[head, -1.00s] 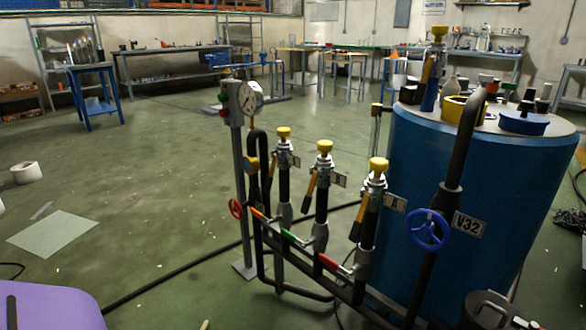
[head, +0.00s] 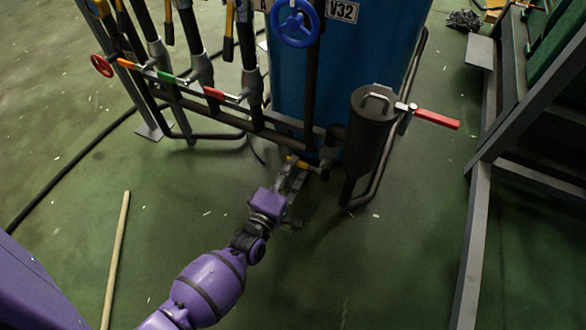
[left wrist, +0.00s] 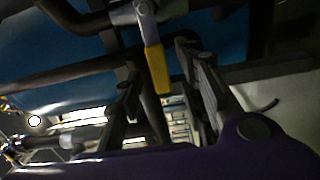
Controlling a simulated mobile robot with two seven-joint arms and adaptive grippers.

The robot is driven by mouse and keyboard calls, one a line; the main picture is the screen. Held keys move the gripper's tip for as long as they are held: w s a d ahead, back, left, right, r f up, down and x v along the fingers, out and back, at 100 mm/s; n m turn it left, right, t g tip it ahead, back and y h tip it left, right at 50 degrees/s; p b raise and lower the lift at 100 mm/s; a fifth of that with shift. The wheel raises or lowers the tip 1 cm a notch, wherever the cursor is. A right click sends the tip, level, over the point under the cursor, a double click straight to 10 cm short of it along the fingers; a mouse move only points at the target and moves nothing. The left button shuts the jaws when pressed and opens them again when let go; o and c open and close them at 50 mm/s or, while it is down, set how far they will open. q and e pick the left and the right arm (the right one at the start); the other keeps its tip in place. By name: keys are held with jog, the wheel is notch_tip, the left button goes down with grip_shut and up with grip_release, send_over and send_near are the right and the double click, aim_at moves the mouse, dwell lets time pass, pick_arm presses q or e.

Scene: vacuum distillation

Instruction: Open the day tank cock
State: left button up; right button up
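A small cock with a yellow lever (head: 297,161) sits low at the foot of the blue tank (head: 343,75), on a pipe near the floor. In the left wrist view the yellow lever (left wrist: 158,69) hangs from a grey metal cock body (left wrist: 136,12). My left gripper (head: 296,178) is at this cock, partly covering it in the head view. In the left wrist view its two fingers (left wrist: 160,65) are apart, with the lever's end showing between them. I cannot tell whether either finger touches it. My right gripper is not in view.
A dark cylinder (head: 364,135) with a red lever (head: 435,117) stands right of the cock. A grey frame (head: 478,230) stands right. A wooden stick (head: 116,260) lies on the floor.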

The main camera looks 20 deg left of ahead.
pick_arm(q)
jog(key=shift+w, duration=0.3)
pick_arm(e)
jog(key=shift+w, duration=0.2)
pick_arm(q)
grip_shut()
